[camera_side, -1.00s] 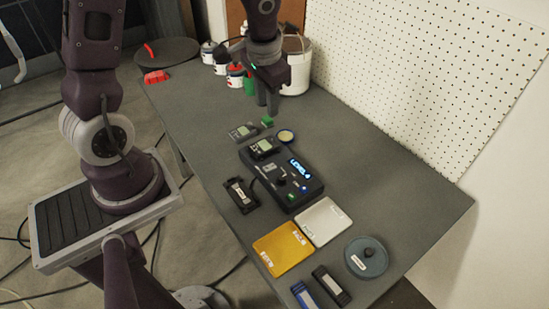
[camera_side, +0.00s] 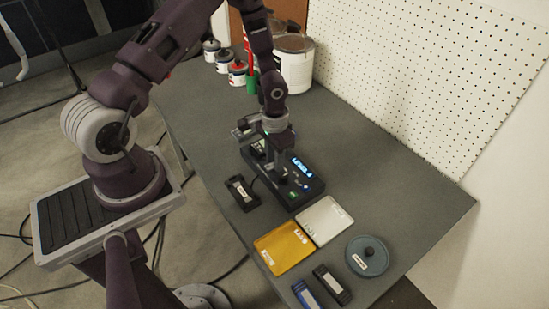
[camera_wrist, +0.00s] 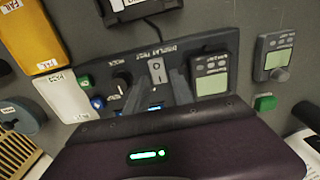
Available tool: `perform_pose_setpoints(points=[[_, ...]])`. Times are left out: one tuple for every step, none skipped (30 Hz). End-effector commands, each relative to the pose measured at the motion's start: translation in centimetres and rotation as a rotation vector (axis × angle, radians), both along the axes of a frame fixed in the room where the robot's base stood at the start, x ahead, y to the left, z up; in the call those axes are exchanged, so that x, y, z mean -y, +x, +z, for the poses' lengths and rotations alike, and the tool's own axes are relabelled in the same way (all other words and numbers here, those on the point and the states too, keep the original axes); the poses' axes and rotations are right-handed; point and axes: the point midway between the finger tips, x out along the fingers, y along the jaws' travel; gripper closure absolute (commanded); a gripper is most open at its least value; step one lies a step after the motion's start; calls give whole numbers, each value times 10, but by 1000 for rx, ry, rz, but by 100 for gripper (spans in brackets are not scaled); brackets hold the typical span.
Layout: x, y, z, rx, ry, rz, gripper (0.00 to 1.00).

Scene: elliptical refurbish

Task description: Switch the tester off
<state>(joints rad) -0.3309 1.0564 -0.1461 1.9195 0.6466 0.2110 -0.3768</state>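The tester (camera_side: 293,203) is a black box on the table, with a lit blue display (camera_side: 302,168) at its right side. In the wrist view its panel (camera_wrist: 205,45) carries a "DISPLAY TEST" label and a pale rocker switch (camera_wrist: 157,70). Beside the switch are a black knob (camera_wrist: 122,79), a green button (camera_wrist: 85,81) and a blue button (camera_wrist: 97,102). A handheld meter (camera_wrist: 210,75) sits in the panel. My gripper (camera_side: 281,178) is above the tester, pointing down. In the wrist view its fingers (camera_wrist: 159,82) are apart, either side of the switch; contact cannot be told.
A yellow tray (camera_side: 284,248) and a white tray (camera_side: 325,220) lie in front of the tester. A black module (camera_side: 241,192) lies to its left, a round blue-grey lidded container (camera_side: 367,257) front right. Cans and a white bucket (camera_side: 293,62) stand behind. The right tabletop is clear.

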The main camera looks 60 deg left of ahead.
Motion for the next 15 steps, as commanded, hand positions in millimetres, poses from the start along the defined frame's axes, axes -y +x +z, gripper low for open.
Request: perform_pose_setpoints(points=[[0,0,0,0,0,0,71],[0,0,0,0,0,0,75],[0,0,0,0,0,0,83],[0,0,0,0,0,0,89],[0,0,0,0,0,0,94],[0,0,0,-1,0,0,100],[0,0,0,-1,0,0,100],[0,0,0,-1,0,0,100],[0,0,0,-1,0,0,100],[0,0,0,-1,0,0,100],[0,-1,0,1,1,0,100],[0,-1,0,6,2,-1,100],[0,-2,0,16,3,-1,100],[0,-2,0,29,3,-2,100],[0,-4,0,51,4,-3,100]])
